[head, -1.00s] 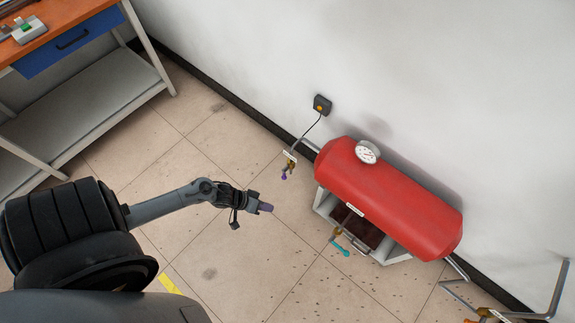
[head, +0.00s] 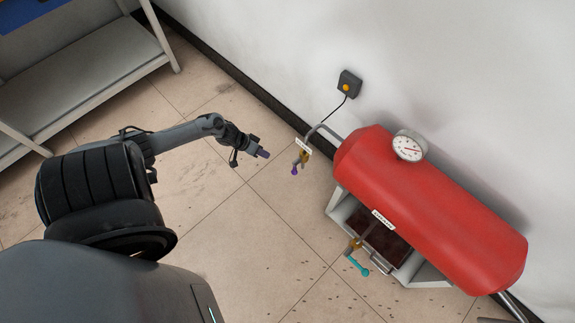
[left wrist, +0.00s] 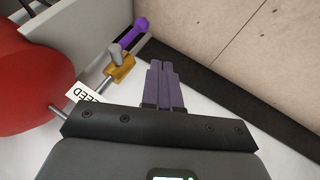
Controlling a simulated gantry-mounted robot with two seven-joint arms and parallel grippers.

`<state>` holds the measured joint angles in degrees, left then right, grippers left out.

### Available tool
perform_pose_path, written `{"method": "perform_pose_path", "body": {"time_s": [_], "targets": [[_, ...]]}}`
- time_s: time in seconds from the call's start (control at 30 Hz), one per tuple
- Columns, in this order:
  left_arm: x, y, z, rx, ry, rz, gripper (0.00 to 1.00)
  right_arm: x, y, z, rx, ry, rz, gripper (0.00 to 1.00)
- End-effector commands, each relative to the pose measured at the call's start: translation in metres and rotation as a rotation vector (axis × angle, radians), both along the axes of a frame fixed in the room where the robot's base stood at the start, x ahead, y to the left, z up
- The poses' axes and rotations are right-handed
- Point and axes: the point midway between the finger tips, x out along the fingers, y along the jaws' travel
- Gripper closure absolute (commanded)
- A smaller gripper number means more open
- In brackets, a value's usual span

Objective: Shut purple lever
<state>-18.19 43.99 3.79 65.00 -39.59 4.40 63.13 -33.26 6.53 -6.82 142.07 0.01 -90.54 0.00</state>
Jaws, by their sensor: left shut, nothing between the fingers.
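The purple lever (head: 294,170) sits on a brass valve (head: 303,157) at the end of a grey pipe, left of the red tank (head: 430,205). In the left wrist view the purple lever (left wrist: 132,34) sticks out from the brass valve (left wrist: 119,68), with a white tag partly in view. My left gripper (head: 264,154) has purple fingertips and is shut and empty. It is left of the lever in the head view, with a small gap. Its shut fingers also show in the left wrist view (left wrist: 163,85), apart from the lever. My right gripper is not in view.
A teal lever (head: 358,266) on another valve hangs in front of the tank's frame. A dark box with a yellow button (head: 349,84) is on the wall. A grey shelf (head: 90,85) stands at upper left. The floor between is clear.

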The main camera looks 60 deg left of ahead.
Motion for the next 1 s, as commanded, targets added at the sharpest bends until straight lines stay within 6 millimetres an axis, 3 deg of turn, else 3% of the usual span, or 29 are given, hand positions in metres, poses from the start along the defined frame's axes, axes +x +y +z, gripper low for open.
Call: {"method": "perform_pose_path", "body": {"time_s": [0.57, 0.77, 1.0], "targets": [[0.004, -0.001, -0.006, 0.000, -0.005, 0.000, 1.00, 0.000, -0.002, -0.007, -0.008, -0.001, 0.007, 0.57], [0.013, -0.005, -0.023, 0.000, -0.005, -0.001, 1.00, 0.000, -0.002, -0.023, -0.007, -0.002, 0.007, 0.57], [0.036, -0.015, -0.058, 0.000, -0.007, 0.000, 1.00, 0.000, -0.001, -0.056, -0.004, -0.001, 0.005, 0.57]]}}
